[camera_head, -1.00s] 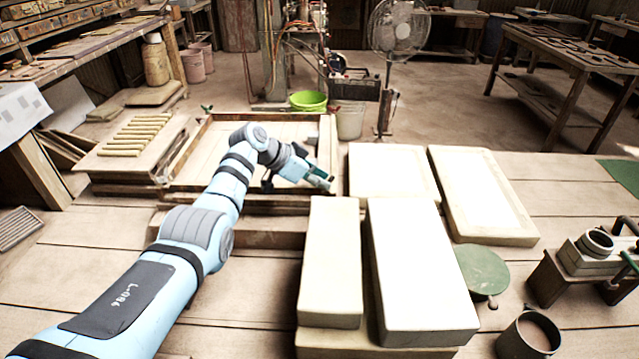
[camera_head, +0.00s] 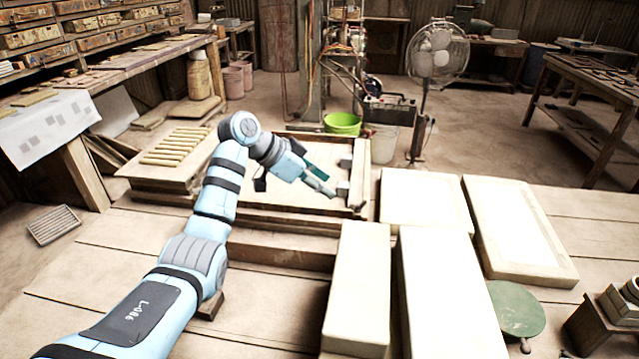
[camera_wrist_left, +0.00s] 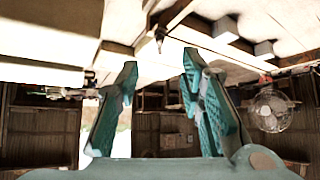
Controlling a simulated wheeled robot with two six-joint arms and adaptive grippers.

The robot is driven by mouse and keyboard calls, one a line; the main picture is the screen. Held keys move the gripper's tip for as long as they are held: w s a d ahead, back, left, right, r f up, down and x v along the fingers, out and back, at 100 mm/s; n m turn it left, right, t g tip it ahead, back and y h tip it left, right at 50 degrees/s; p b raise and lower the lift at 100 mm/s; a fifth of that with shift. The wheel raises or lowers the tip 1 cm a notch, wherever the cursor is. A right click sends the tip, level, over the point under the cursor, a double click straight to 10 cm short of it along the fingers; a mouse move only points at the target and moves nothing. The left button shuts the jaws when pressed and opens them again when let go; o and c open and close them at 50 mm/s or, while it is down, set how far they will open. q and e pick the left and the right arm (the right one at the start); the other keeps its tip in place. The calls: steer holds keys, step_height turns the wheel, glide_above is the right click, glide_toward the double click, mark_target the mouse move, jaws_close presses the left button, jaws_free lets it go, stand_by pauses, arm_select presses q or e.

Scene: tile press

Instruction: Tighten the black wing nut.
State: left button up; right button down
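A small dark piece (camera_wrist_left: 160,38) shows in the left wrist view at the edge of the wooden frame, beyond my fingertips; it may be the black wing nut, but it is too small to be sure. I cannot make out the wing nut in the head view, where my arm covers part of the frame. My left gripper (camera_head: 325,180) is over the right part of the wooden frame (camera_head: 300,216). In the left wrist view its two green fingers (camera_wrist_left: 160,60) are spread apart with nothing between them. My right gripper is not in view.
Cream blocks (camera_head: 358,280) and flat slabs (camera_head: 425,198) stand right of the frame. A stack with yellowish strips (camera_head: 175,146) is at its left. A green disc (camera_head: 515,310) lies at the right. A fan (camera_head: 437,55) and a green bowl (camera_head: 342,123) are behind.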

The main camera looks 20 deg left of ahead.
arm_select(q)
steer(key=shift+s+a+r, duration=0.1)
steer(key=shift+s+r, duration=0.05)
steer(key=shift+r, duration=0.05)
steer(key=n+t+y+p, duration=0.2)
steer(key=n+y+p, duration=0.4)
steer(key=p, duration=0.5)
glide_toward(357, 207)
steer(key=shift+n+t+h, duration=0.3)
steer(key=shift+n+h, duration=0.1)
steer(key=shift+n, duration=0.2)
steer(key=b+x, duration=0.1)
steer(key=x, duration=0.1)
steer(key=b+x, duration=0.3)
steer(key=x, duration=0.1)
steer(key=shift+a+f+b, duration=0.25)
steer(key=shift+f+b, duration=0.1)
steer(key=shift+f, duration=0.1)
steer(key=shift+w+f, duration=0.45)
